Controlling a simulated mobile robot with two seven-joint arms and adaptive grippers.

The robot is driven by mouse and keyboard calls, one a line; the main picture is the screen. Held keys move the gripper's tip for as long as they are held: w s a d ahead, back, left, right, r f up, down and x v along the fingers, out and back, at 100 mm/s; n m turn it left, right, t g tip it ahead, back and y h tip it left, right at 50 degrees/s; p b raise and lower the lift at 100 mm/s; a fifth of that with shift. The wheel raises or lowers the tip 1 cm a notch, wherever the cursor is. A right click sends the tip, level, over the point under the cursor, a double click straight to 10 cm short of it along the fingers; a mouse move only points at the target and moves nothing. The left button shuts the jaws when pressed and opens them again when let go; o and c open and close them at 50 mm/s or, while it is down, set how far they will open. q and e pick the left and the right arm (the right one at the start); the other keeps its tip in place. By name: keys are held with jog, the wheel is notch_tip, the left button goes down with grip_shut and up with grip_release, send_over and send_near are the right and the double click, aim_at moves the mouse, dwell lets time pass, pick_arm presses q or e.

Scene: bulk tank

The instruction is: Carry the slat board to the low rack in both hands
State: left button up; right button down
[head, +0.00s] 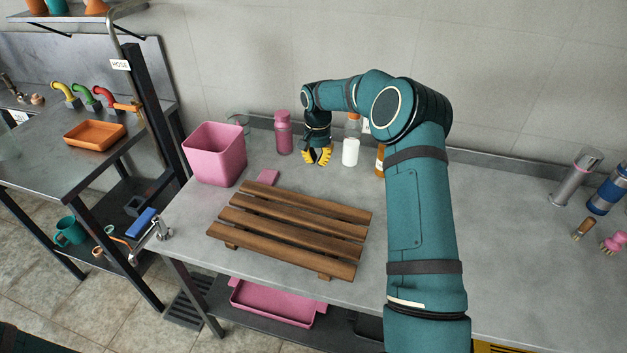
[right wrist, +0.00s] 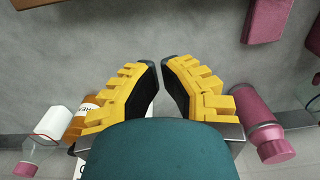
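The slat board (head: 290,232), with several brown wooden slats on cross-pieces, lies flat on the grey steel counter near its front edge. My right gripper (head: 318,160) has yellow fingers and hangs above the back of the counter, behind the board and apart from it. In the right wrist view its fingertips (right wrist: 160,62) stand a little apart with nothing between them. My left gripper is not in view. A dark ribbed grate (head: 188,308) shows low down, left of the counter's front leg; I cannot tell whether it is the low rack.
A pink bin (head: 215,153), pink block (head: 268,177), pink bottle (head: 284,133) and white bottle (head: 350,151) stand around the gripper. A pink tray (head: 275,303) lies under the counter.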

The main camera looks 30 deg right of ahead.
aim_at(317, 191)
notch_tip(317, 191, down, 10)
jog(key=shift+f+b, duration=0.1)
jog(key=shift+b, duration=0.8)
jog(key=shift+s+a, duration=0.9)
jog(key=shift+a, duration=0.15)
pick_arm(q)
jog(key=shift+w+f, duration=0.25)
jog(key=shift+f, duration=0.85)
pick_arm(e)
jog(key=shift+s+a, duration=0.35)
jog(key=shift+a, duration=0.1)
